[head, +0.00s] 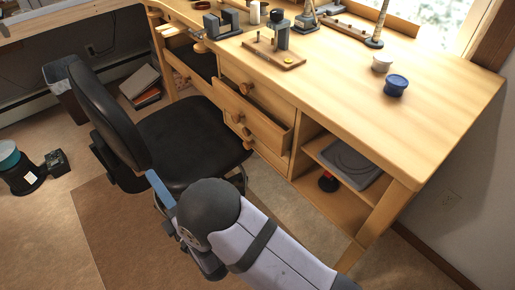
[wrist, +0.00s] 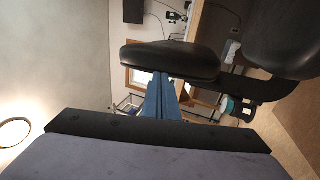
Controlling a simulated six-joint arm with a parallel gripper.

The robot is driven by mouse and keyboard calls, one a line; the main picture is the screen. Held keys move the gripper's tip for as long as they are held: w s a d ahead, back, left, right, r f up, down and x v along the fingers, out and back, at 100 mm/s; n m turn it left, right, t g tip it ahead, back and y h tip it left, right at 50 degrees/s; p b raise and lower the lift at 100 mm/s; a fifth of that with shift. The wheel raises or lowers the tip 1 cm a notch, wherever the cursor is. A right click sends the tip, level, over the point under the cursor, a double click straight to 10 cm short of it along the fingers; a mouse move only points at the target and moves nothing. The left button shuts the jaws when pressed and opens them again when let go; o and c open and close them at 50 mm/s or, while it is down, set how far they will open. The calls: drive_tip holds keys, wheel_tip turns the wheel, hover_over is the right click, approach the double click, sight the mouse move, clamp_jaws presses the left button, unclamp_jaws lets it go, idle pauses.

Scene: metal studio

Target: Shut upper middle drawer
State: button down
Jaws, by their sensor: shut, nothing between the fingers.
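The wooden desk's drawer stack shows in the head view. One drawer, which looks like the upper middle drawer (head: 252,117), stands pulled out; its dark inside shows behind the front. The drawer above it (head: 258,83) looks closed, and a lower one (head: 268,154) sits beneath with a round knob. My gripper (head: 151,174) is in front of the chair, low and left of the drawers, well apart from them. Its blue fingers are together and empty; they also show in the wrist view (wrist: 163,80). The drawers are not recognisable in the wrist view.
A black office chair (head: 190,145) stands between my gripper and the desk's left part. An open shelf (head: 335,185) with a grey case is right of the drawers. A waste bin (head: 66,95) and a teal-topped container (head: 18,168) stand left. Carpet in front is clear.

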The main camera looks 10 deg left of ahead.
sight(267, 136)
drive_tip(key=w+d+r+m+t+h, duration=0.2)
drive_tip(key=w+r+m+t+h, duration=0.2)
drive_tip(key=m+h, duration=0.65)
drive_tip(key=w+d+r+m+t+h, duration=0.25)
drive_tip(key=r+m+t+h, duration=0.2)
drive_tip(key=m+h, duration=0.65)
drive_tip(key=d+f+m+g+h, duration=0.3)
drive_tip(key=d+m+g, duration=0.2)
drive_tip(key=m, duration=1.1)
drive_tip(key=s+d+f+m+g+h, duration=0.1)
drive_tip(key=d+f+m+g+h, duration=0.3)
drive_tip(key=m, duration=1.3)
drive_tip(key=shift+s+d+g+b, duration=0.15)
drive_tip(key=shift+d+g+b, duration=0.3)
drive_tip(key=shift+g, duration=0.2)
drive_tip(key=shift+d+h, duration=0.1)
drive_tip(key=shift+h, duration=0.15)
drive_tip(key=p+x, duration=0.1)
drive_tip(key=x, duration=1.3)
drive_tip(key=shift+f+p, duration=0.1)
drive_tip(key=shift+p, duration=0.2)
